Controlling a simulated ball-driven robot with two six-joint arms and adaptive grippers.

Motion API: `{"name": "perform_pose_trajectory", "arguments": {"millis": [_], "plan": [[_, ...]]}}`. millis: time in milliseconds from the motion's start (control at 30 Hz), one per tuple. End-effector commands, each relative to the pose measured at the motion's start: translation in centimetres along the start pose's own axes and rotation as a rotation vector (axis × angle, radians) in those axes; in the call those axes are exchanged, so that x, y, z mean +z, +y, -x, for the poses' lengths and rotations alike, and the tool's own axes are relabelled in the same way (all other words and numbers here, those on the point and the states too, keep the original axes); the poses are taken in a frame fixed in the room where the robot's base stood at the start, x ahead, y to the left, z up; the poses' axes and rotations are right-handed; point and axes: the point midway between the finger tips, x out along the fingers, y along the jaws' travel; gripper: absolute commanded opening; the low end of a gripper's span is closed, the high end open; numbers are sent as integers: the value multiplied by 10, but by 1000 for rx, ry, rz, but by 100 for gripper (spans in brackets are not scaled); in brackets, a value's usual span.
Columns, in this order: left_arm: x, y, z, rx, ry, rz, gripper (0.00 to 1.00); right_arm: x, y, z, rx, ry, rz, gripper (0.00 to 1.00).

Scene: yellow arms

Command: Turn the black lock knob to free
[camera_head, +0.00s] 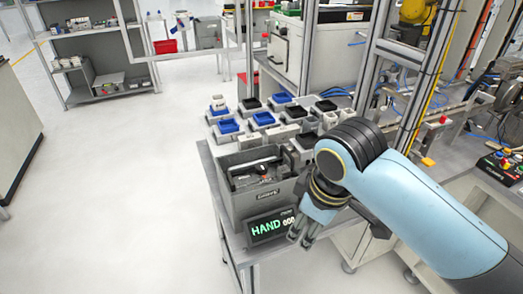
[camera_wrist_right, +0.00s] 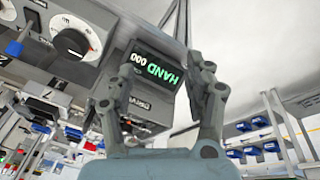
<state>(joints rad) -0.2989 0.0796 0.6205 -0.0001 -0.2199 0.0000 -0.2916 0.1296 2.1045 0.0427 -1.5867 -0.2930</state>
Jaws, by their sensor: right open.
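A black round knob (camera_wrist_right: 73,42) on a white dial with marks shows at the upper left of the right wrist view. Whether it is the lock knob, I cannot tell. In the head view I cannot make this knob out. My right gripper (camera_head: 302,237) is at the front of the workbench, beside a small display (camera_head: 270,226) reading HAND. In the right wrist view my right gripper (camera_wrist_right: 156,84) is open, its fingers apart with nothing between them. The display (camera_wrist_right: 157,68) shows beyond the fingers, and the knob lies to their left, apart from them. My left gripper is out of view.
A grey bin (camera_head: 262,200) with dark parts stands on the workbench behind the display. Several blue and black trays (camera_head: 263,118) stand further back. A control box with buttons (camera_head: 500,168) is at the right. Open floor (camera_head: 120,210) lies to the left.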

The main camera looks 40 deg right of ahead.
Motion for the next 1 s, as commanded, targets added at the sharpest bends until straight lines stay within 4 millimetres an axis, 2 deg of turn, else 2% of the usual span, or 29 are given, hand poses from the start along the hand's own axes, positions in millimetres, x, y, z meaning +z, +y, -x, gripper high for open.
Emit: {"name": "perform_pose_trajectory", "arguments": {"millis": [33,167,400,533,633,733,900,1000], "plan": [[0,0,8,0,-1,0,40,-17,8,13,-5,-7,53,53],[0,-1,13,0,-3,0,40,-51,25,25,-29,-40,205,53],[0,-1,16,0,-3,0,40,-127,66,44,-114,-102,528,53],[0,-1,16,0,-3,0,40,-163,86,60,-171,-118,685,53],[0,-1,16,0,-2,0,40,-177,94,68,-200,-122,755,53],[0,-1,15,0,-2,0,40,-181,95,67,-213,-124,784,53],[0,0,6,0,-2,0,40,-176,92,44,-215,-125,787,53],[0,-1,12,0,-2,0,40,-172,89,26,-217,-127,785,53]]}}
